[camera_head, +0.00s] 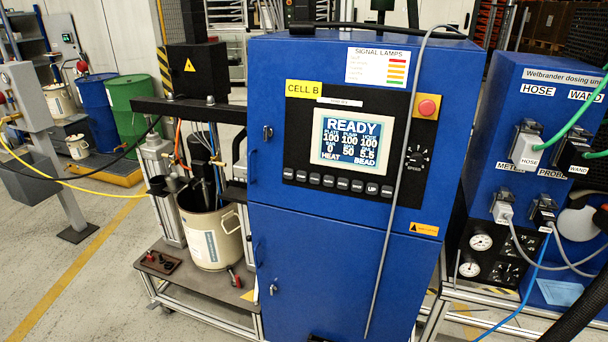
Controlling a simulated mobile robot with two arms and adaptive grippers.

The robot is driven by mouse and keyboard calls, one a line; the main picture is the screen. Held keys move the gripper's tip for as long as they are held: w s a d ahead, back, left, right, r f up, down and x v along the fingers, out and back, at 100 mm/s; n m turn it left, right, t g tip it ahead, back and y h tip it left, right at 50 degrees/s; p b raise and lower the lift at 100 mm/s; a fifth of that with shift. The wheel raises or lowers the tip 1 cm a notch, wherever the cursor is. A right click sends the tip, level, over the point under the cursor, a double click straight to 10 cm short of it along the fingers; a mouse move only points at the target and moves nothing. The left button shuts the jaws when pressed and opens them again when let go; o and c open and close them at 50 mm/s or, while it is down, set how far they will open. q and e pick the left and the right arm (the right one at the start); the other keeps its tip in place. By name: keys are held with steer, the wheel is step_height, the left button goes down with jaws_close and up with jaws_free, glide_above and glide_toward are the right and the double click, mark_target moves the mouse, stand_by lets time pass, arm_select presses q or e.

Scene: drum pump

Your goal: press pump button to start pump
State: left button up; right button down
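A blue control cabinet (345,240) marked CELL B stands in the middle of the head view. Its black panel carries a lit screen (353,140) that reads READY, with rows of numbers, a 0 by BAR, and the words HEAT and BEAD. A row of small buttons (342,184) runs below the screen. Their labels are too small to read surely, so I cannot tell which is the pump button. A red stop button (427,107) on a yellow base sits at the panel's upper right, above a black speed knob (416,157). Neither gripper shows.
A cream drum (212,239) stands under the pump frame at left. A grey rod or cable (396,190) runs down the cabinet front, right of the buttons. A blue dosing unit (515,95) with hoses stands at right. Open floor (90,270) lies at left.

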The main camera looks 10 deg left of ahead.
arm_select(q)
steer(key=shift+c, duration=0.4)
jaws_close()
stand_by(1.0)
